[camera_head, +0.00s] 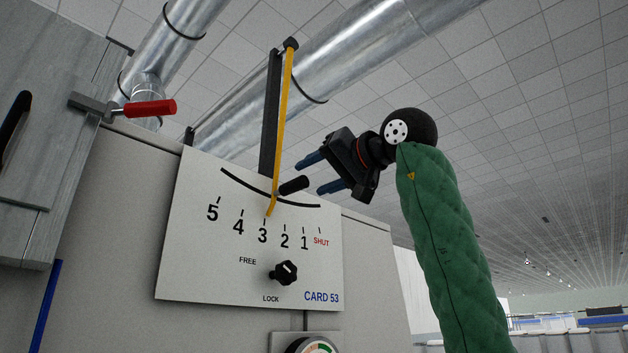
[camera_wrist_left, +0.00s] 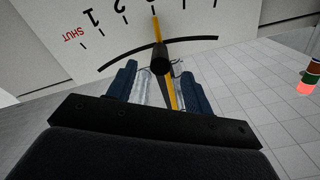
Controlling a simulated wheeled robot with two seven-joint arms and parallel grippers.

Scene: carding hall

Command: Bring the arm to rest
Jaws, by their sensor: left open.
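My left gripper (camera_head: 311,176) is open, with two blue fingers reaching toward the card panel (camera_head: 190,270). The green-sleeved arm (camera_head: 445,245) rises to it from the lower right. A yellow lever (camera_head: 284,110) hangs across the panel's scale, its tip near the 3 mark. Its black handle (camera_head: 293,186) sticks out toward the gripper, its end near the fingertips. In the left wrist view, the handle (camera_wrist_left: 160,62) shows in the gap between the open fingers (camera_wrist_left: 158,80). I see no grip on it. My right gripper is not in view.
A black knob (camera_head: 285,272) sits below the scale between FREE and LOCK. A red-handled valve (camera_head: 150,108) juts out at the upper left. Shiny ducts (camera_head: 370,45) run overhead. A gauge (camera_head: 312,345) is partly visible below. Open room lies right of the machine.

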